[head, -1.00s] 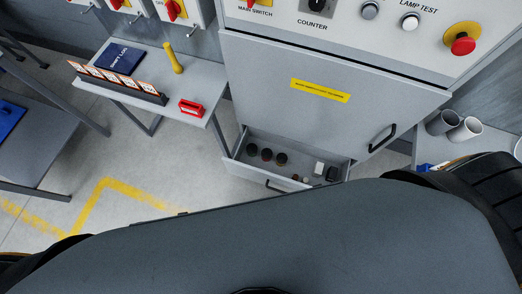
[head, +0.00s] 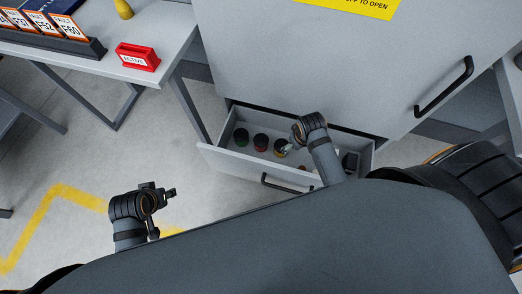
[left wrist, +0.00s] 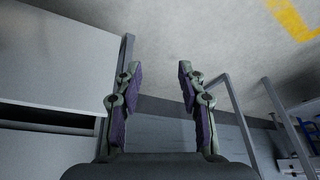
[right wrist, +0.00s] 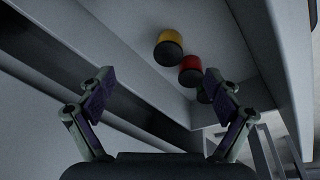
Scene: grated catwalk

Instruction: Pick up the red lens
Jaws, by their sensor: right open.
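The red lens (head: 261,142) stands in the open drawer (head: 222,152), between a green lens (head: 241,136) and a yellow lens (head: 280,147). In the right wrist view the red lens (right wrist: 190,68) is a red cap on a dark base, with the yellow lens (right wrist: 169,44) beside it. My right gripper (right wrist: 158,82) is open and empty, over the drawer just right of the yellow lens in the head view. My left gripper (head: 170,193) is open and empty above the floor, left of the drawer; its spread fingers show in the left wrist view (left wrist: 158,80).
The grey cabinet (head: 320,70) rises behind the drawer, with a black handle (head: 444,87). The drawer's front wall carries another handle (head: 285,186). A side table (head: 100,70) with a red sign block (head: 138,57) stands left. The floor left of the drawer is clear.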

